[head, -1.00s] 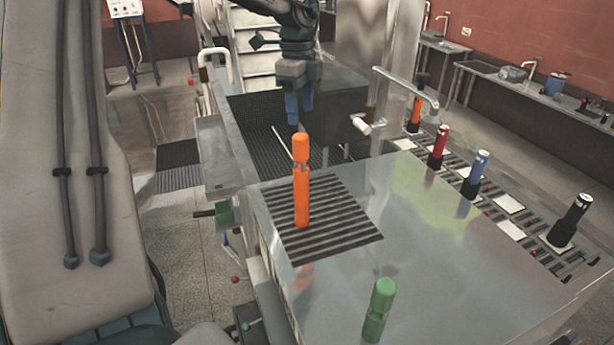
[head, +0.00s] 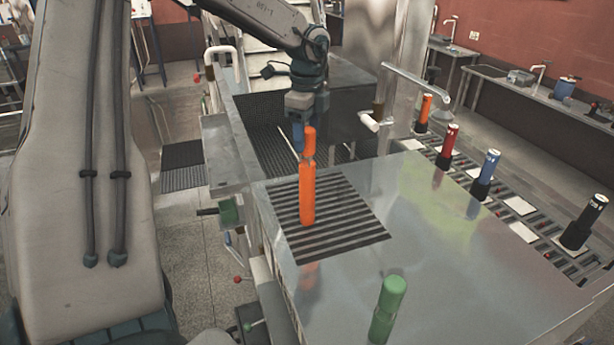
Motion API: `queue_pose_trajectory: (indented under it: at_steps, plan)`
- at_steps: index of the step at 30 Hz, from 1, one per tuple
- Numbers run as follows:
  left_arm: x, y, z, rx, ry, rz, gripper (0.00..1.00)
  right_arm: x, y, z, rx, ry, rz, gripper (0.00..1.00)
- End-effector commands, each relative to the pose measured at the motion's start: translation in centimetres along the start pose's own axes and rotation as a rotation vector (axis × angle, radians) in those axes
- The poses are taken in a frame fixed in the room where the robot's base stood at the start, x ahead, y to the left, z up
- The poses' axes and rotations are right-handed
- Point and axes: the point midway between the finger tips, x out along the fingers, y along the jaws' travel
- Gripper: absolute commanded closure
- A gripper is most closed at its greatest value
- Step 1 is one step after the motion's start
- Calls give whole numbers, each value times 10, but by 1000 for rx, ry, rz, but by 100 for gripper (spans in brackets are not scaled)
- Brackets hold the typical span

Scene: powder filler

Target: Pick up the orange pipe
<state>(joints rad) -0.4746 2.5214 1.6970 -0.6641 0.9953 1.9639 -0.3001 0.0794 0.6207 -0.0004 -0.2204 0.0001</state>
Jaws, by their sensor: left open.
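The orange pipe (head: 308,190) stands upright on a dark ribbed grate set in the steel table top. It has a narrower neck below its rounded head. My left gripper (head: 302,136), with blue fingers, points down from the top of the head view. It is open. Its fingers show just behind and left of the pipe's head, which partly covers them. I cannot tell whether they touch the pipe. My right gripper is not in view.
A green pipe (head: 387,310) stands at the front of the steel table (head: 440,260). Orange, red, blue and black bottles stand on the conveyor at right, the red one (head: 447,147) among them. A metal spout (head: 420,82) rises behind the table.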

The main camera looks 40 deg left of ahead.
Motion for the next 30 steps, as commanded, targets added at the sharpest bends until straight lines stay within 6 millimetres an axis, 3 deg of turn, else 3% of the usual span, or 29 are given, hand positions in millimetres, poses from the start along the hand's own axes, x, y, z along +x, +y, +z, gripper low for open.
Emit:
queue_pose_trajectory:
  at_steps: [5, 12, 20, 30]
  plan:
    - [18, 0, 0, 1, 1, 0, 41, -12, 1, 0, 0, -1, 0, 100]
    - [21, 0, 0, 0, 2, -2, 41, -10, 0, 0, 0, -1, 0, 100]
    - [20, 0, 0, 0, 2, -2, 89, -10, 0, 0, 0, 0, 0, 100]
    - [15, -2, 0, 0, 1, -7, 89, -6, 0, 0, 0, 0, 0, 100]
